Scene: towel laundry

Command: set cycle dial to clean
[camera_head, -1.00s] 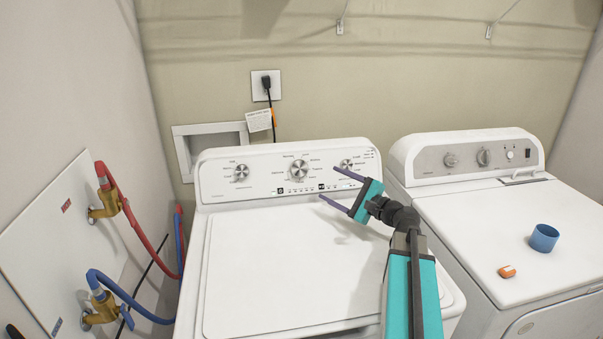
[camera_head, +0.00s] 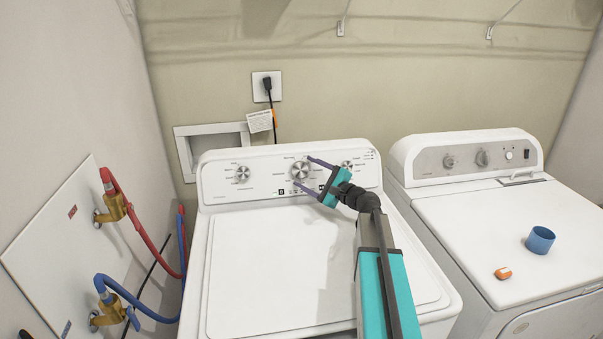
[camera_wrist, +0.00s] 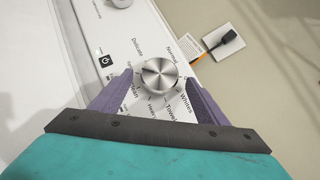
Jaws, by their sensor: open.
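The cycle dial (camera_head: 300,171) is the large silver knob in the middle of the white washer's control panel (camera_head: 262,188). The dial also shows in the wrist view (camera_wrist: 159,75), with printed labels such as "Normal", "Delicate", "Whites" and "Towels" around it.
Smaller knobs sit left (camera_head: 242,174) and right (camera_head: 347,167) on the panel. A dryer (camera_head: 480,215) stands at right with a blue cup (camera_head: 540,240) and a small orange item (camera_head: 503,273) on top. Red and blue hoses (camera_head: 135,222) are at left.

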